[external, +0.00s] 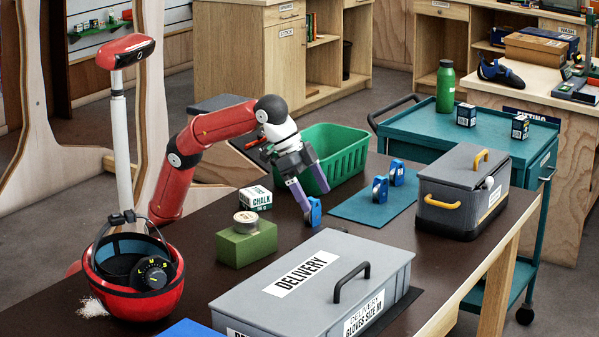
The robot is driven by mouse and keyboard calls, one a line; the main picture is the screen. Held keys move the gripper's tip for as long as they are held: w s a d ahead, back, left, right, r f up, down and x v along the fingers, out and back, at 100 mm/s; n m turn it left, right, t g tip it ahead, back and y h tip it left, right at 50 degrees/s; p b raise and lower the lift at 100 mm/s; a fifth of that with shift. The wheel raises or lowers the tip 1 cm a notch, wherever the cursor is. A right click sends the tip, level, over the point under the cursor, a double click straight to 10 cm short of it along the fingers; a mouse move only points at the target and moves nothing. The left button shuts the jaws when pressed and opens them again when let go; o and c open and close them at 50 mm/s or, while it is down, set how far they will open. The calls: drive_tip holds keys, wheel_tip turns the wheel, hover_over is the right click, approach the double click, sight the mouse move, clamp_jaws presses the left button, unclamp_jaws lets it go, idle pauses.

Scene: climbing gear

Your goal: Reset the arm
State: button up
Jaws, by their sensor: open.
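My red arm reaches over the dark table from the left. My gripper (312,182) points down, with its purple-grey fingers spread apart and nothing seen between them. A blue device (314,212) stands on the table just below the fingertips. I cannot tell whether a finger touches it. Two similar blue devices (380,189) stand on a blue mat (360,211) to the right.
A green basket (335,150) is behind my gripper. A chalk box (256,198) and a green block (246,243) with a tape roll on top are left. A grey delivery box (310,275) is in front. A grey toolbox (463,185) and red helmet (133,275) flank the table.

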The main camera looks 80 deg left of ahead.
drive_tip(key=w+a+r+n+b, duration=0.15)
drive_tip(key=w+a, duration=0.25)
drive_tip(key=a, duration=0.8)
drive_tip(key=w+a+r+n+b, duration=0.1)
drive_tip(key=w+a+n, duration=0.15)
drive_tip(key=a, duration=0.95)
drive_tip(key=s+a+n+t+y+b, duration=0.1)
drive_tip(key=s+a, duration=0.2)
drive_tip(key=a, duration=0.6)
drive_tip(key=s+a+t+y+b, duration=0.1)
drive_tip(key=s+a, duration=0.3)
drive_tip(key=a, duration=0.4)
drive_tip(key=s+a+f+n+y, duration=0.1)
drive_tip(key=s+a+f+y, duration=0.3)
drive_tip(key=s+a, duration=0.45)
drive_tip(key=s+d+f+h+p, duration=0.1)
drive_tip(key=s+f+p, duration=0.1)
drive_tip(key=f, duration=0.7)
drive_tip(key=s+d+f+g+h+p, duration=0.1)
drive_tip(key=s+f, duration=0.3)
drive_tip(key=f, duration=0.6)
drive_tip(key=shift+f+n+h+p, duration=0.2)
drive_tip(key=shift+n+h+p, duration=0.15)
drive_tip(key=shift+p, duration=0.45)
drive_tip(key=shift+d, duration=0.1)
